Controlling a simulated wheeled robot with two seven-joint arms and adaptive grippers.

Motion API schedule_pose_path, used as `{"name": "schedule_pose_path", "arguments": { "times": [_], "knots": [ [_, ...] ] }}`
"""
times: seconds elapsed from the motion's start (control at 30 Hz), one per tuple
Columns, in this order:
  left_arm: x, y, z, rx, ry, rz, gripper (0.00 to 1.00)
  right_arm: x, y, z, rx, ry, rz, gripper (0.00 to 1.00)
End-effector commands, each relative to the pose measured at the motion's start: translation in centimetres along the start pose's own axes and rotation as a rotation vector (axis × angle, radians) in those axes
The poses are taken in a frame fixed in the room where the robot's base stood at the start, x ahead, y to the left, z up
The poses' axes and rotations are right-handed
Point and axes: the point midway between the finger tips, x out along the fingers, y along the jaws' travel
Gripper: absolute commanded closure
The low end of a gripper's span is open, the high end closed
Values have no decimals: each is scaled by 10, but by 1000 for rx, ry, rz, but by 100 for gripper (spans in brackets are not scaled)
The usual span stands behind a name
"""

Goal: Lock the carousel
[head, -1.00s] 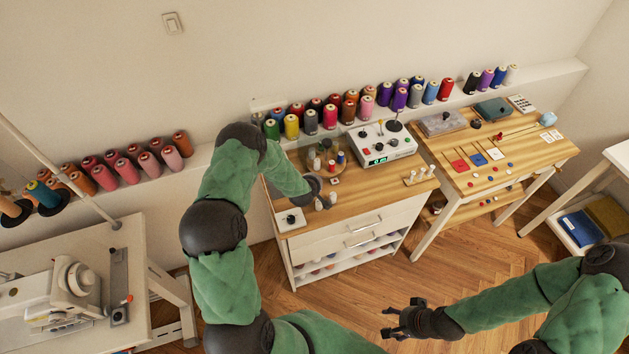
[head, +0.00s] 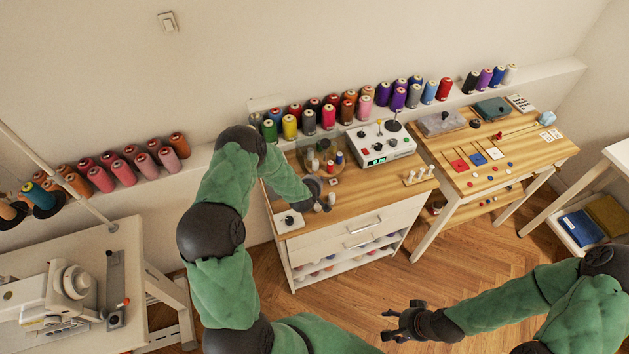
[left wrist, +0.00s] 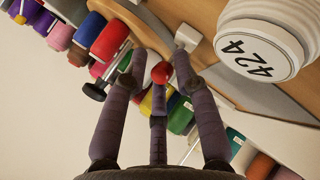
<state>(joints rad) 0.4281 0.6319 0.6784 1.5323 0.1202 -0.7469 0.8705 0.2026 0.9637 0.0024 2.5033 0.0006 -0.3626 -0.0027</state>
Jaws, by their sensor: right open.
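The carousel (head: 342,178) is a round turntable with small spools on the wooden cabinet top, partly hidden behind my left arm. My left gripper (head: 322,194) is low at its front edge, beside small white spools (head: 331,199). In the left wrist view the fingers of my left gripper (left wrist: 160,62) are spread apart. A red ball knob (left wrist: 160,73) shows between them; I cannot tell whether they touch it. A white spool marked 424 (left wrist: 262,50) is close at the right. My right gripper (head: 396,322) is open and empty above the floor.
A white control box (head: 382,143) with a green display stands behind right of the carousel. A small white box with a black knob (head: 289,221) sits at the cabinet's front left. Thread cones (head: 328,117) line the wall shelf. A second table (head: 530,149) stands right.

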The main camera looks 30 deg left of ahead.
Motion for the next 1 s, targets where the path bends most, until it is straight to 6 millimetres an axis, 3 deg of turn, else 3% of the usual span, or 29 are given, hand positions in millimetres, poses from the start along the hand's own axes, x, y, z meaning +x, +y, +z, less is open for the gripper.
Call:
{"name": "schedule_pose_path", "arguments": {
  "times": [0.27, 0.7, 1.0],
  "knots": [
    [-15, 0, 0, -1, 0, -2, 71, 0, 0, 0, 0, 0, 0, 36],
    [-84, 1, 0, 0, 0, 1, 71, 0, 0, 0, 0, 0, 0, 36],
    [-115, 1, 1, 1, 0, 1, 71, 0, 0, 0, 0, 0, 0, 36]
  ]
}}
